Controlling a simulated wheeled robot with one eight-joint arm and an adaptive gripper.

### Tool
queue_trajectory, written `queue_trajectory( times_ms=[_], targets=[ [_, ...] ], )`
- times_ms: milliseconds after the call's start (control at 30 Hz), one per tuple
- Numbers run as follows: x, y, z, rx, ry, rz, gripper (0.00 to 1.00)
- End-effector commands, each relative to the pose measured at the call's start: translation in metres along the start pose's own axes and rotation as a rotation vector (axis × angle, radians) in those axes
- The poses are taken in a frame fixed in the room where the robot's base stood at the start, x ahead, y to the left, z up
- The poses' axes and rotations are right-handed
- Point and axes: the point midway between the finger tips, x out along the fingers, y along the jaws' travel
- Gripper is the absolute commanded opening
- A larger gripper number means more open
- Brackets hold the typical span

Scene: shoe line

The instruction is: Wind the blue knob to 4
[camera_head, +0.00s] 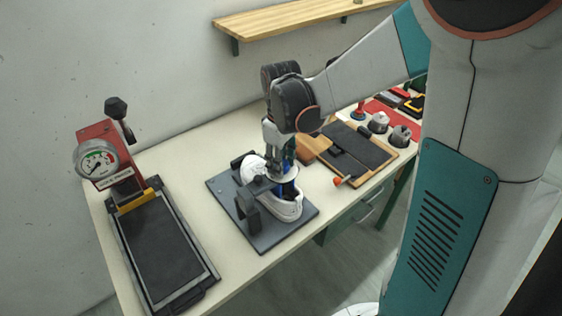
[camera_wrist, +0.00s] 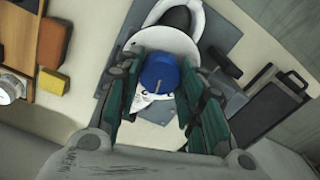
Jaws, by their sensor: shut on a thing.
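The blue knob (camera_wrist: 158,74) sits on a white dial plate with dark markings (camera_wrist: 142,100), above a white shoe. A light pointer line shows on the knob's top, but I cannot read the numbers. In the head view a little of the knob (camera_head: 279,188) shows beneath my gripper (camera_head: 279,165). The white shoe (camera_head: 287,207) stands on a dark grey base plate (camera_head: 233,211). My gripper (camera_wrist: 158,92) is over the dial, its fingers closed on both sides of the knob. The fingers and wrist hide part of the dial.
A red press with a gauge (camera_head: 97,159) stands left, with a black bed (camera_head: 165,254). A wooden shelf (camera_head: 290,20) hangs behind. Bare tabletop separates press and base plate.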

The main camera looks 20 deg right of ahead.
Motion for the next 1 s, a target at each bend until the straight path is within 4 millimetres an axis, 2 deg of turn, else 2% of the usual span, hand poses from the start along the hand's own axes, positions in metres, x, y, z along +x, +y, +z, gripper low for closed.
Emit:
queue_trajectory(
  times_ms=[1000],
  targets=[
    [0.0000, 0.0016, 0.0005, 0.963, 0.001, 0.000, 0.12]
  ],
)
